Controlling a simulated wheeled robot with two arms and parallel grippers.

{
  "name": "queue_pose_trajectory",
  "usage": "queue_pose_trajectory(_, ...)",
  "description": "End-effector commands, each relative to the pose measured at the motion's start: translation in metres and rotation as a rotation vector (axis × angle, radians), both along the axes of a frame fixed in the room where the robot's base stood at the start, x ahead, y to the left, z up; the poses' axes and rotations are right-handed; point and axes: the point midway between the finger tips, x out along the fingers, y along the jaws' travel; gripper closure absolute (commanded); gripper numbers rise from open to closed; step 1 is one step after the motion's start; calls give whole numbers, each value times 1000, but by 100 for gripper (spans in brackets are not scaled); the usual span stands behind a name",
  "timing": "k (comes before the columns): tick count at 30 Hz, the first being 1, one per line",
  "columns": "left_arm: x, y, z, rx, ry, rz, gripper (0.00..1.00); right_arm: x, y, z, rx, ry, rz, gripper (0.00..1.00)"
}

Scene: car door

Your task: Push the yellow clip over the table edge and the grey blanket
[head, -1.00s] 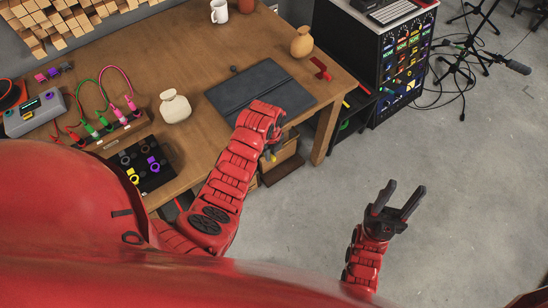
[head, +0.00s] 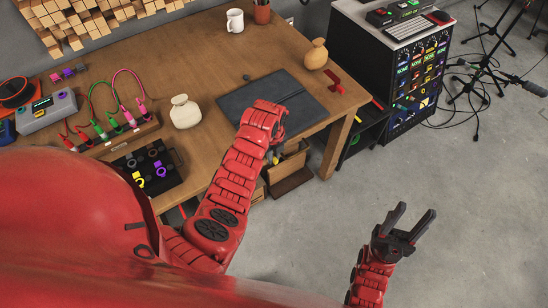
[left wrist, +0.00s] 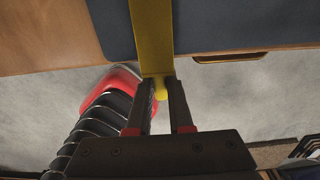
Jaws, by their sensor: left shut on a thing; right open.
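The grey blanket (head: 232,101) lies flat on the wooden table, reaching its front edge. My left gripper (head: 277,153) is at that edge, partly hidden by my red arm. In the left wrist view my left gripper (left wrist: 160,103) is shut on the yellow clip (left wrist: 152,40) at its near end. The clip's flat yellow strip runs up the picture, across the table edge and in front of the blanket (left wrist: 225,22). I cannot tell whether it touches the blanket or has a jaw around the edge. My right gripper (head: 408,224) is open and empty above the floor.
A red clip (head: 333,82) sits at the table's right edge. A tan vase (head: 317,55), a white vase (head: 185,112) and a mug (head: 235,20) stand on the table (head: 200,70). Open drawers (head: 290,165) are below the edge.

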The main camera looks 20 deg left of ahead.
Motion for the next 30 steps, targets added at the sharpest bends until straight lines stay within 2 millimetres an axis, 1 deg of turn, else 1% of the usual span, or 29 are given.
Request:
queue_pose_trajectory(2, 0, 0, 0, 0, 0, 0, 100, 0, 0, 0, 0, 0, 0, 50)
queue_pose_trajectory(3, 0, 0, 0, 0, 0, 0, 74, 0, 0, 0, 0, 0, 0, 50)
queue_pose_trajectory(5, 0, 0, 0, 0, 0, 0, 63, 0, 0, 0, 0, 0, 0, 50)
queue_pose_trajectory(6, 0, 0, 0, 0, 0, 0, 56, 0, 0, 0, 0, 0, 0, 50)
queue_pose_trajectory(8, 0, 0, 0, 0, 0, 0, 46, 0, 0, 0, 0, 0, 0, 50)
queue_pose_trajectory(17, 0, 0, 0, 0, 0, 0, 46, 0, 0, 0, 0, 0, 0, 50)
queue_pose_trajectory(20, 1, 0, 4, 0, -2, 0, 46, 0, 0, -2, 0, 0, 0, 50)
queue_pose_trajectory(22, 2, 0, 11, -1, -4, 0, 46, 0, 0, -5, 0, 0, 0, 50)
queue_pose_trajectory(26, 1, 1, 33, 1, -6, 0, 46, 0, 0, -10, 0, 0, 0, 50)
queue_pose_trajectory(27, 2, 0, 47, 0, -8, -2, 46, 0, 0, -8, 0, 0, 0, 50)
queue_pose_trajectory(29, 2, 0, 65, 2, -8, -2, 46, 0, 0, -7, 0, 0, 0, 50)
queue_pose_trajectory(30, 0, 0, 86, 4, 0, -3, 46, 0, 0, 14, 0, 0, 0, 50)
